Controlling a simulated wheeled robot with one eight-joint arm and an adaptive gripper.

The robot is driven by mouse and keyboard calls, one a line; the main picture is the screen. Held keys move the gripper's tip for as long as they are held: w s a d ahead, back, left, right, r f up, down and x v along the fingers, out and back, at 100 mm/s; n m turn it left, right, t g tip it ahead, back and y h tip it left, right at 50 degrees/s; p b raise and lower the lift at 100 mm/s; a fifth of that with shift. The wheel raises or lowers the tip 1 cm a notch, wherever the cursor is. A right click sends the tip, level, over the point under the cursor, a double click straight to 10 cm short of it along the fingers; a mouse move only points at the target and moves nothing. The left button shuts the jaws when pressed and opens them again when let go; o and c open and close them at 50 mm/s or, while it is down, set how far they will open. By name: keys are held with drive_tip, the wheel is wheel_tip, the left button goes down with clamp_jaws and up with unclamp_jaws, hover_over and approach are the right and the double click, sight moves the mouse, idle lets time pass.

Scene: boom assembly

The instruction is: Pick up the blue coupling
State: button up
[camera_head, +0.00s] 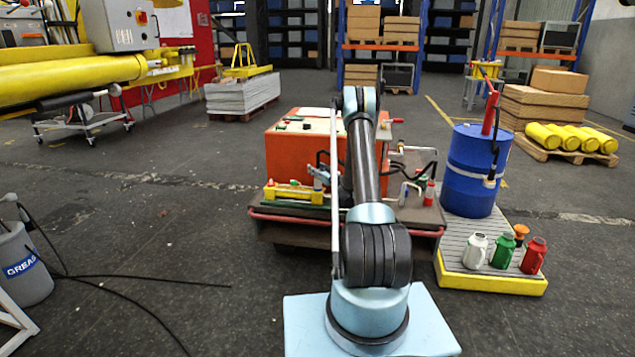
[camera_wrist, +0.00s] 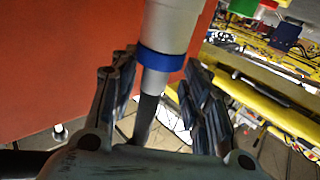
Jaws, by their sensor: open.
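In the wrist view, a blue ring (camera_wrist: 160,60), which looks like the blue coupling, sits around the lower end of a pale silver cylinder (camera_wrist: 172,25). A dark stem or hose (camera_wrist: 147,115) runs down from it. My gripper (camera_wrist: 157,80) is open, with one dark finger on each side of the ring and stem. A gap shows on the left; whether the right finger touches is unclear. In the head view, my arm reaches to the orange machine (camera_head: 290,155) and hides much of it. I cannot make out the coupling there.
An orange panel (camera_wrist: 60,70) fills the wrist view's left side. A yellow bar (camera_wrist: 265,110) runs on the right. In the head view, a blue drum (camera_head: 470,175) and several bottles stand on a yellow-edged platform (camera_head: 490,284) at right. The left floor is mostly open, with black cables.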

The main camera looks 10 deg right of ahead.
drive_tip(key=shift+d, duration=0.35)
clamp_jaws()
drive_tip(key=shift+r, duration=0.1)
